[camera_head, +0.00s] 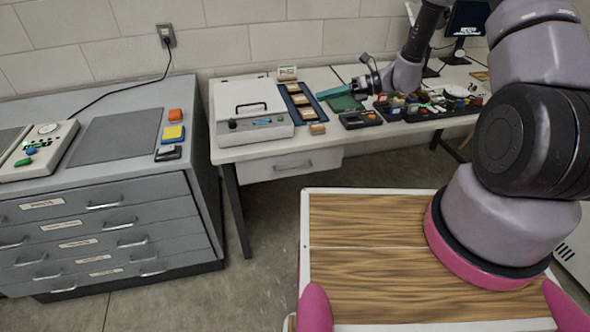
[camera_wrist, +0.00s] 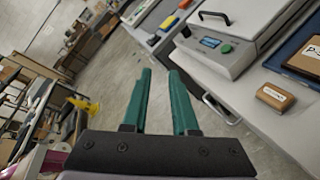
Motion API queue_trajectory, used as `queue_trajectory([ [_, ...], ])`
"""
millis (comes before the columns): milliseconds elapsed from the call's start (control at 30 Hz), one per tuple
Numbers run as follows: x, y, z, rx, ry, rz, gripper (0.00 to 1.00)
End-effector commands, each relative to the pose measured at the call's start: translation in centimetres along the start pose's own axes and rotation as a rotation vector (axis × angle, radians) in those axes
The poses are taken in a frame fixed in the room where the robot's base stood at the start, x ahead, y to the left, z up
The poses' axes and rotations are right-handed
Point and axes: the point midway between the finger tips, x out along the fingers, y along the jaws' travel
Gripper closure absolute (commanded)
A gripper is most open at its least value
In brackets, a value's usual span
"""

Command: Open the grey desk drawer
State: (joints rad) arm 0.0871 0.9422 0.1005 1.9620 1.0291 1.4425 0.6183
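The grey desk drawer (camera_head: 262,172) hangs under the left end of the white-topped desk. Its front looks flush, and it carries a silver bar handle (camera_head: 293,166). In the wrist view the handle (camera_wrist: 221,109) shows at the right, to the right of the fingers. My gripper (camera_head: 320,96) is above the desk top in the head view, its teal fingers pointing left. In the wrist view my gripper (camera_wrist: 160,72) shows two fingers apart with nothing between them. It is not touching the drawer or its handle.
A white lidded device (camera_head: 252,117), a blue tray (camera_head: 306,103) and black parts trays (camera_head: 362,120) stand on the desk (camera_head: 225,154). A grey cabinet with several drawers (camera_head: 110,190) stands left. Floor is clear below the drawer. My wood-topped base is in front.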

Motion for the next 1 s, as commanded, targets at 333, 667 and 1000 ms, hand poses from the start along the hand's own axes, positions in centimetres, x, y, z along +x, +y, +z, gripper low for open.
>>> queue_trajectory([
  [333, 6.1, -12.5, -12.9, 0.674, -0.335, 0.005, 0.73],
  [667, 8.5, -17.3, -22.2, 1.009, -0.522, -0.020, 0.73],
  [1000, 12.1, -18.6, -21.3, 1.028, -0.532, -0.022, 0.73],
])
